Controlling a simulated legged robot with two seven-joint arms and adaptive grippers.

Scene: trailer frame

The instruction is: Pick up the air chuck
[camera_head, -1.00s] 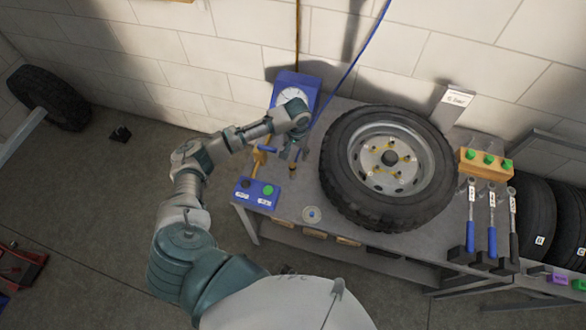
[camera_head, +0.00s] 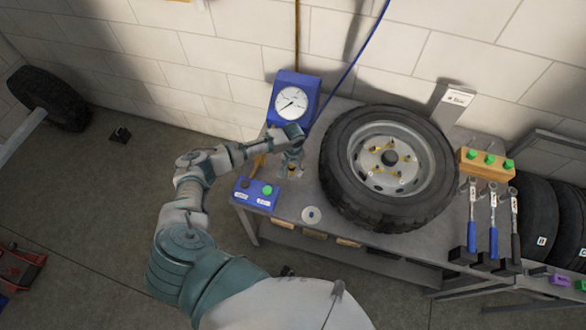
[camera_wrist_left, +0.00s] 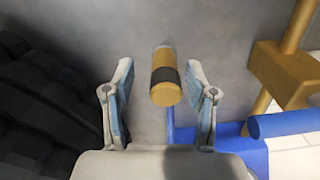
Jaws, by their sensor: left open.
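The air chuck appears to be the brass-yellow cylinder with a dark band (camera_wrist_left: 165,84) in the left wrist view. It stands in the gap between the fingers of my left gripper (camera_wrist_left: 158,92), with clear space on both sides. My left gripper is open and does not visibly touch it. In the head view my left gripper (camera_head: 291,166) is low over the left part of the grey bench (camera_head: 285,207), left of the tyre, and mostly hides the chuck. My right gripper is not in view.
A blue gauge (camera_head: 297,97) stands behind my gripper. A yellow stand (camera_head: 259,160) and a blue button box (camera_head: 256,192) are close on its left. A large tyre (camera_head: 340,188) lies to the right. A small disc (camera_head: 311,215) lies on the bench front.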

